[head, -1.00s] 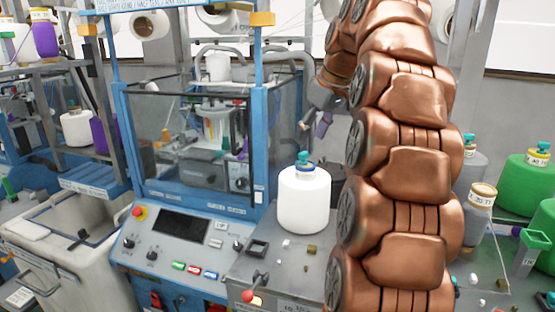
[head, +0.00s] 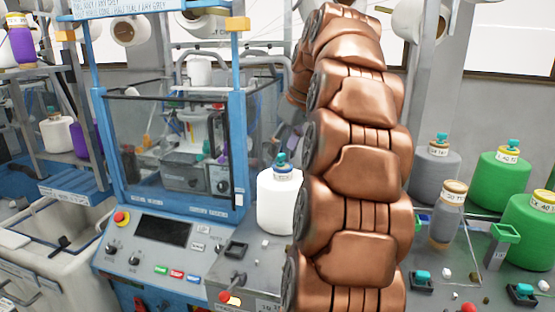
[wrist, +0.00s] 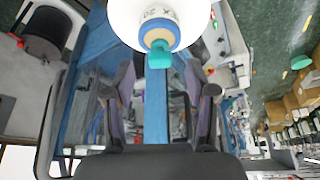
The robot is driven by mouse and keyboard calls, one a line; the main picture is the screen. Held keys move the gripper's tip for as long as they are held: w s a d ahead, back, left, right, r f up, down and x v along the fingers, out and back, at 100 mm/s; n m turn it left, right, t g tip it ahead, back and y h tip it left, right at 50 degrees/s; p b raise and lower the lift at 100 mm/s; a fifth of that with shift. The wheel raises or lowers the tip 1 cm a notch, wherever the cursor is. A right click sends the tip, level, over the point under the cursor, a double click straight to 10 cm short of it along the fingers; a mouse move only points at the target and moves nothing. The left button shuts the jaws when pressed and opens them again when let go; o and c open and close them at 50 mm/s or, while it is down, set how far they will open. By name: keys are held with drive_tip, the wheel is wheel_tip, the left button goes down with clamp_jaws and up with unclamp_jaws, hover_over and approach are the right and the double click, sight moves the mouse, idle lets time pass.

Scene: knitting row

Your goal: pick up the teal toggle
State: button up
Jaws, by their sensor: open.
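Small teal toggles on black bases stand on the grey surface at the lower right of the head view, one at left (head: 421,278) and one at right (head: 523,291). A teal knob (head: 281,161) tops the white yarn cone (head: 277,205); the wrist view shows a teal knob (wrist: 159,56) on a white cone with a blue-and-tan collar (wrist: 155,28). I cannot tell which teal piece is the toggle. My gripper (wrist: 160,78) is open and empty, its dark and purple fingers spread on either side below that knob.
A blue-framed machine with a control panel (head: 162,232) fills the left. A pale bin (head: 40,268) stands at the lower left.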

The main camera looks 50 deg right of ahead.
sight(281, 154)
drive_tip(key=shift+x, duration=1.5)
drive_tip(key=shift+s, duration=0.1)
drive_tip(key=c, duration=0.8)
